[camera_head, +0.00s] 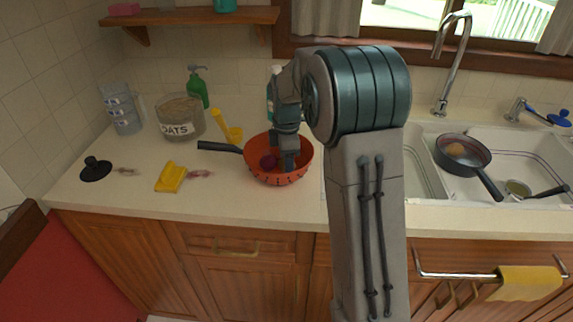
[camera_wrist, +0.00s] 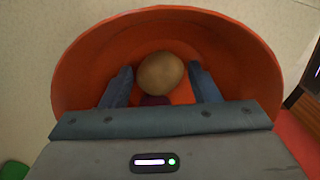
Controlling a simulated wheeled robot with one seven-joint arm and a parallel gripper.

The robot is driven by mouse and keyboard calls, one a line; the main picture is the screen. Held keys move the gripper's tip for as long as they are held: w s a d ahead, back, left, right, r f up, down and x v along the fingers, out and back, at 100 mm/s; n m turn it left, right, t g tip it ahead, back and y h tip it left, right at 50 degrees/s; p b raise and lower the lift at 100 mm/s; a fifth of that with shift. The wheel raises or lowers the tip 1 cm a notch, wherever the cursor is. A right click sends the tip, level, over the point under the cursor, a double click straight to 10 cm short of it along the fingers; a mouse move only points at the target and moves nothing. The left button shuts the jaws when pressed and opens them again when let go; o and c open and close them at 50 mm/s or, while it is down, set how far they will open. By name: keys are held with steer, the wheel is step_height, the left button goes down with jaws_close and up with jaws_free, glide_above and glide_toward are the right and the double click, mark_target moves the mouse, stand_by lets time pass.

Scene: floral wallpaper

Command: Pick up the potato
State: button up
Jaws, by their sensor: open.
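A dark purple round thing (camera_wrist: 153,100) is partly hidden nearer the palm. The purple thing (camera_head: 268,161) shows there beside the fingers, and the potato is hidden.
A dark pan (camera_head: 480,172) with a brownish round thing in it sits at the sink on the right.

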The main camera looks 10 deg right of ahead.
steer(key=shift+c, duration=0.2)
steer(key=c, duration=0.7)
steer(key=shift+r, duration=0.1)
